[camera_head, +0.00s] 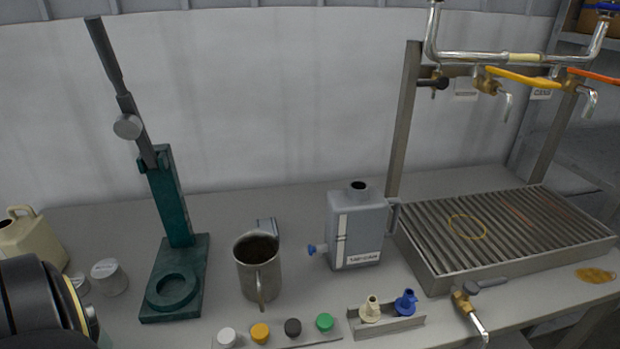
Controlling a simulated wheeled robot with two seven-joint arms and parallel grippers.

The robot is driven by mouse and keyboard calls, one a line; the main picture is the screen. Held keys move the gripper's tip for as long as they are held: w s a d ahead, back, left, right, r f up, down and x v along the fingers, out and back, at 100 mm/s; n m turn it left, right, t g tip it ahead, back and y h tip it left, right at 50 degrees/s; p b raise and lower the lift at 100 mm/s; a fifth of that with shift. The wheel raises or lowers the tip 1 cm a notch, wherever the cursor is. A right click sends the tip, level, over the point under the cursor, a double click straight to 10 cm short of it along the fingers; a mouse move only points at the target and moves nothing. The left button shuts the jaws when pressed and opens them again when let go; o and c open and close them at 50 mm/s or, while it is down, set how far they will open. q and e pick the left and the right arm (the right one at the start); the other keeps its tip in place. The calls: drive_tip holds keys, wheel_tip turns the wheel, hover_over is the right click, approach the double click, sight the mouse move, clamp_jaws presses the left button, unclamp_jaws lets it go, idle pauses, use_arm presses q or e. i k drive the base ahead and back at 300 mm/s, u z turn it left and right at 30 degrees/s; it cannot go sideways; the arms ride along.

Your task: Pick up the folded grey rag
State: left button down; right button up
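I see no thing that is clearly a folded grey rag in the head view. A small grey-blue piece (267,227) shows just behind the steel mug (259,275), which partly hides it; I cannot tell what it is. A black rounded part of my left arm with a yellow ring comes in at the lower left corner, and no gripper fingers show on it. My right gripper is not in view.
A green press stand (173,210) is left of the mug, and a grey can (356,230) is right of it. Coloured caps (260,333) and a small tray (385,325) line the front. A slatted drain rack (500,235) fills the right, near a yellow-brown spill (596,275).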

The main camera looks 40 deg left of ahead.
sight(269, 225)
drive_tip(key=u, duration=3.15)
drive_tip(key=k, duration=1.05)
drive_tip(key=z, duration=2)
drive_tip(key=i, duration=0.5)
drive_tip(key=z, duration=0.05)
